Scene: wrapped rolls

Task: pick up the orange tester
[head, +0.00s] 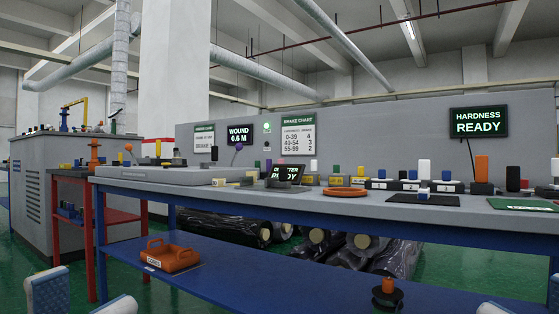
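An upright orange tester (482,170) stands in a dark holder on the right part of the long grey bench, below the HARDNESS READY screen. A thin dark cable appears to rise beside it. My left gripper (82,298) is at the bottom left, with two pale fingertips apart and nothing seen between them. It is far from the tester.
The bench (440,222) holds a black mat (424,200), an orange ring dish (344,192) and several small coloured blocks. The blue lower shelf (270,280) carries an orange caddy (172,257) and a dark-and-orange spool (387,292). Wrapped rolls (375,255) lie behind it.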

